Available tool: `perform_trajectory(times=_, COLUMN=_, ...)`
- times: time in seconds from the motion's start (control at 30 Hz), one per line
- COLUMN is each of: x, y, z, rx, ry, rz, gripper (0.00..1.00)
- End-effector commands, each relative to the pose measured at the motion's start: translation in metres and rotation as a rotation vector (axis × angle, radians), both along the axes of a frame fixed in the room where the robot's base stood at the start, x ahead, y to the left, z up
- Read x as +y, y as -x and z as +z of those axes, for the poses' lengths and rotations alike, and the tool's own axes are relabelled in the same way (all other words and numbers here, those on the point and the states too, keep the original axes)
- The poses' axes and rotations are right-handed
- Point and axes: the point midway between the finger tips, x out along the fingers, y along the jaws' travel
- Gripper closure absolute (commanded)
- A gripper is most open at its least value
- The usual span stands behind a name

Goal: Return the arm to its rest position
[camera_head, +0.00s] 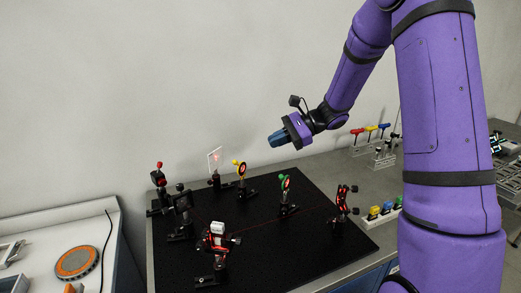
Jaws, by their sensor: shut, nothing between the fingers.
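My arm is purple and comes down from the top right of the head view. My gripper (280,138) is at its end, dark blue, pointing left and slightly down in the air above the back of the black optical board (300,262). It is shut and holds nothing. It is apart from the optics below, which include a yellow-marked mount (241,170) and a green-marked mount (285,188). My arm hides part of the bench on the right.
Several optic mounts stand on the board, with a clear plate (216,158) at the back and a thin red beam among them. Coloured-handled tools (371,130) stand in a rack at the back right. A white side bench (45,235) with an orange-and-grey disc (77,262) lies left.

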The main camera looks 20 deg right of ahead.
Motion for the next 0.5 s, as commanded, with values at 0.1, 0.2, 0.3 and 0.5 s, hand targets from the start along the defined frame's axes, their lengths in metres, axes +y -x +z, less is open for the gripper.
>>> perform_trajectory(times=0.1, x=-0.015, y=0.004, z=0.009, rx=-0.002, ry=0.001, rz=-0.002, gripper=1.00)
perform_trajectory(times=0.2, x=-0.023, y=0.006, z=0.013, rx=0.000, ry=0.001, rz=-0.001, gripper=1.00)
perform_trajectory(times=0.3, x=-0.027, y=0.008, z=0.015, rx=0.000, ry=0.001, rz=0.000, gripper=1.00)
perform_trajectory(times=0.5, x=-0.027, y=0.010, z=0.017, rx=-0.003, ry=0.006, rz=0.005, gripper=1.00)
